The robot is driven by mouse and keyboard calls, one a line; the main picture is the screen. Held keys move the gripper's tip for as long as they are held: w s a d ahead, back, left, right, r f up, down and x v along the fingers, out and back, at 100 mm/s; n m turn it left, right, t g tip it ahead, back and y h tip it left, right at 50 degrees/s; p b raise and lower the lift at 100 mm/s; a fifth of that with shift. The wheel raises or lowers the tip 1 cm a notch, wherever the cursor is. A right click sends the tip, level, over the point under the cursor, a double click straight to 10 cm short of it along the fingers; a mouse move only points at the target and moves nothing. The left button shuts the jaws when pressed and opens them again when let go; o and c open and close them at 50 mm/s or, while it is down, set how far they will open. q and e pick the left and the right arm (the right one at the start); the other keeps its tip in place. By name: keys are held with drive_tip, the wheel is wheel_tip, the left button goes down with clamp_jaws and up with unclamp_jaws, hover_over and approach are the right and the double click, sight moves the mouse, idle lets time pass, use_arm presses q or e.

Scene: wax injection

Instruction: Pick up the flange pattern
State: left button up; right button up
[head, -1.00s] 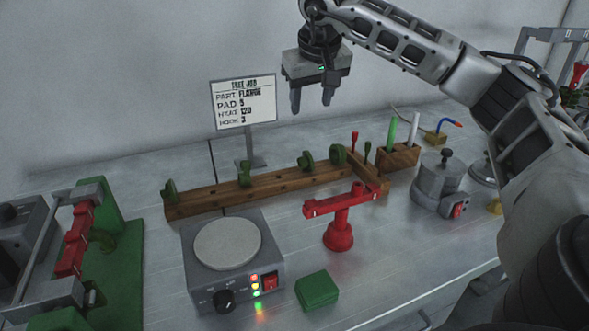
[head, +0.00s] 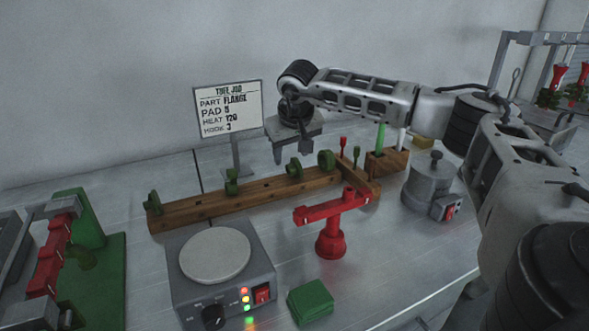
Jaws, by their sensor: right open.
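Several green patterns stand along a wooden rack (head: 215,205). They are a small one at the left end (head: 154,203), one left of the middle (head: 232,183), one right of the middle (head: 295,167) and a larger round one (head: 326,160) at the right end. I cannot tell for certain which is the flange pattern; the round one looks most disc-like. My right gripper (head: 292,156) is open, pointing down just behind and above the right part of the rack. It appears empty, and its far finger is hard to make out. My left gripper is not in view.
A job card (head: 228,108) reading "FLANGE" stands behind the rack. In front are a hot plate (head: 215,256), a red stand (head: 330,240) and a green block (head: 310,301). A grey pot (head: 428,180) stands right; a green-and-red fixture (head: 92,215) stands left.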

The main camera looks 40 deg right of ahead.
sight(293, 164)
drive_tip(key=x, duration=0.4)
drive_tip(key=shift+s+d+f, duration=0.1)
drive_tip(key=shift+s, duration=0.25)
drive_tip(key=c, duration=1.1)
drive_tip(key=shift+o, duration=0.2)
